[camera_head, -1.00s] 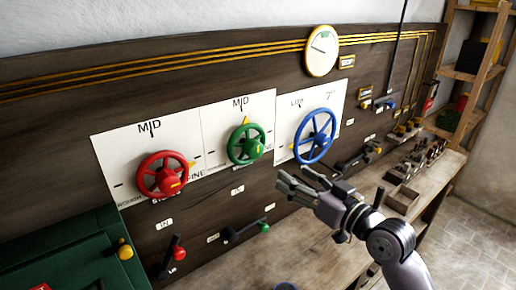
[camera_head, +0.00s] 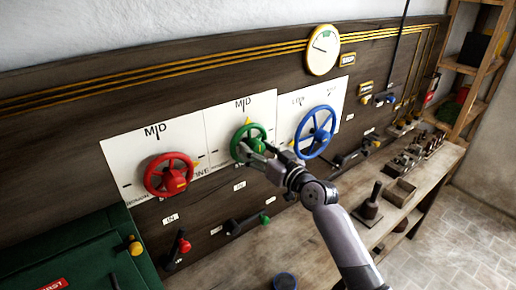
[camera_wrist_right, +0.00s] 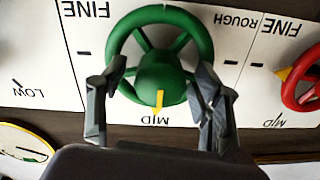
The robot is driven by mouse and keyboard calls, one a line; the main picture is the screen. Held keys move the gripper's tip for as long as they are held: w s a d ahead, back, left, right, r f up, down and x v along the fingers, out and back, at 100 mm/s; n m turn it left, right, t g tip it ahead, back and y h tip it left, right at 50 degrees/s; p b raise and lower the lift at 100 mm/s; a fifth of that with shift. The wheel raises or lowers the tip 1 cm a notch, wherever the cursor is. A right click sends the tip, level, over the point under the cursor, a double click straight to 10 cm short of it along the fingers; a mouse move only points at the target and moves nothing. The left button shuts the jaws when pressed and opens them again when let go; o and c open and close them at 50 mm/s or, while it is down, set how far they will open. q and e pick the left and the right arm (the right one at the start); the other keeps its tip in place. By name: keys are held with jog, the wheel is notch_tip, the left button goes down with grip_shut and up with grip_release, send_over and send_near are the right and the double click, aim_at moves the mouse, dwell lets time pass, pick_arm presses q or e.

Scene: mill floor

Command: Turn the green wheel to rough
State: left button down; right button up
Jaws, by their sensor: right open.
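The green wheel (camera_head: 240,140) is mounted on a white scale card on the wall panel, between the red and blue wheels. Its yellow pointer (camera_head: 248,121) is at the top, toward MID. In the right wrist view, upside down, the green wheel (camera_wrist_right: 142,24) fills the middle, with its pointer (camera_wrist_right: 158,101) toward the MID label (camera_wrist_right: 157,120). My right gripper (camera_head: 259,152) is at the wheel's lower right and hides part of it. Its fingers are open, one on each side of the hub, overlapping the rim (camera_wrist_right: 160,72). I cannot tell whether they touch it.
The red wheel (camera_head: 152,180) is left and the blue wheel (camera_head: 301,134) close on the right. Levers with red (camera_head: 185,246) and green (camera_head: 265,219) knobs sit below. A green box (camera_head: 75,250) is at lower left. The bench (camera_head: 300,236) holds a small tray (camera_head: 399,193).

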jog(key=shift+c, duration=0.4)
jog(key=c, duration=1.1)
